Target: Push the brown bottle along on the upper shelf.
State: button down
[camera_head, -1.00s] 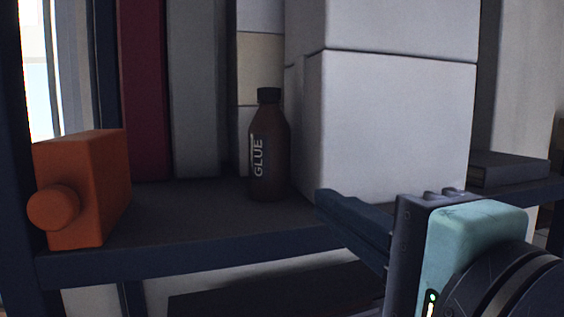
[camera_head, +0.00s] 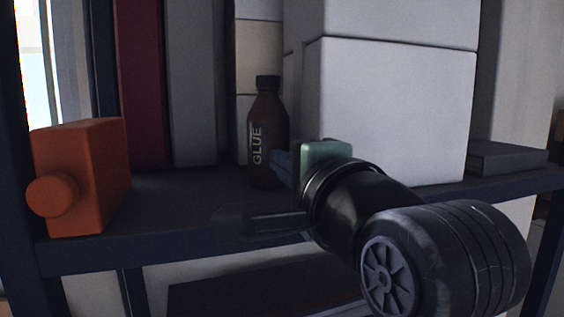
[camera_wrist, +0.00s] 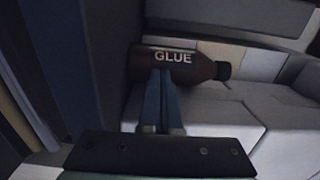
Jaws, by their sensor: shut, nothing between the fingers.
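The brown bottle (camera_head: 267,135), with a dark cap and the word GLUE, stands upright on the upper shelf (camera_head: 180,205), in front of the white boxes. In the wrist view the bottle (camera_wrist: 196,64) lies across the picture because of the camera's angle. My gripper (camera_head: 277,163) is shut and empty, with its blue fingers at the bottle's lower right side. In the wrist view the fingertips (camera_wrist: 160,72) overlap the bottle's body near its lower half. I cannot tell whether they touch it.
An orange block with a round knob (camera_head: 90,180) stands at the shelf's left end. White boxes (camera_head: 395,110) fill the right behind my arm. A maroon book (camera_head: 142,85) and a grey book (camera_head: 193,85) stand at the back. Shelf space left of the bottle is clear.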

aim_at(274, 190)
jog(key=shift+x, duration=1.85)
jog(key=shift+s+d+f, duration=0.1)
